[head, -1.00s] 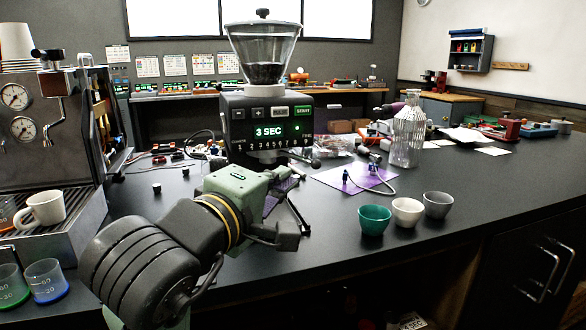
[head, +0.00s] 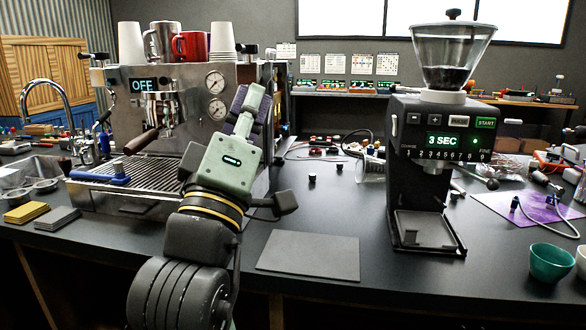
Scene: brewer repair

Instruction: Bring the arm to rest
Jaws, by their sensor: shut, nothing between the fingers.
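My gripper (head: 252,98) is raised in front of the right part of the espresso machine (head: 175,95). Its fingers point up and away, together and with nothing between them. The green gripper body and the dark wrist with yellow bands rise from the bottom of the head view. They cover part of the machine's front and drip tray (head: 105,198). I cannot tell whether the fingers touch the machine; they look free of it.
The grinder (head: 440,140) reading "3 SEC" stands to the right. A flat grey mat (head: 308,255) lies on the counter right of my wrist. A teal cup (head: 551,262) is at the right edge. Cups and a red mug (head: 190,45) stand on the machine. Clear counter lies between mat and grinder.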

